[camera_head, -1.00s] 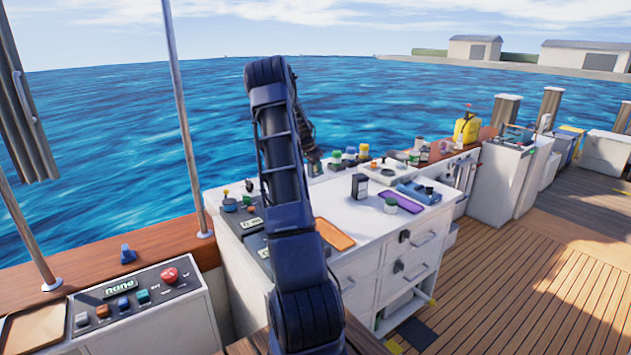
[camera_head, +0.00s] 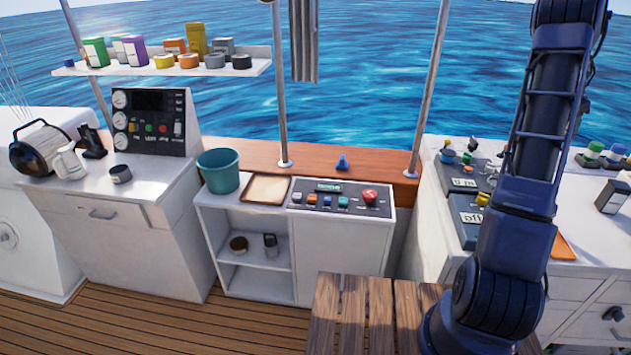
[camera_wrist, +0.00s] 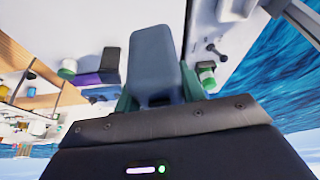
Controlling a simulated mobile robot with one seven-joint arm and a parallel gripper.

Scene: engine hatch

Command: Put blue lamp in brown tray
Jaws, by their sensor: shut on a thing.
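In the wrist view my gripper (camera_wrist: 158,88) is shut on the blue lamp (camera_wrist: 152,60), a rounded blue-grey block that stands out between the two dark green fingers. The brown tray (camera_head: 249,190), a shallow square with a tan inside and darker rim, lies on the low white cabinet left of the control panel. It looks empty, and my arm is well to its right.
A teal bucket (camera_head: 219,171) stands just left of the tray. The control panel (camera_head: 341,198) with a red button is right of it. A metal pole (camera_head: 281,90) rises behind. A wooden slatted bench (camera_head: 368,310) is in front. A small blue thing (camera_head: 342,162) sits on the ledge.

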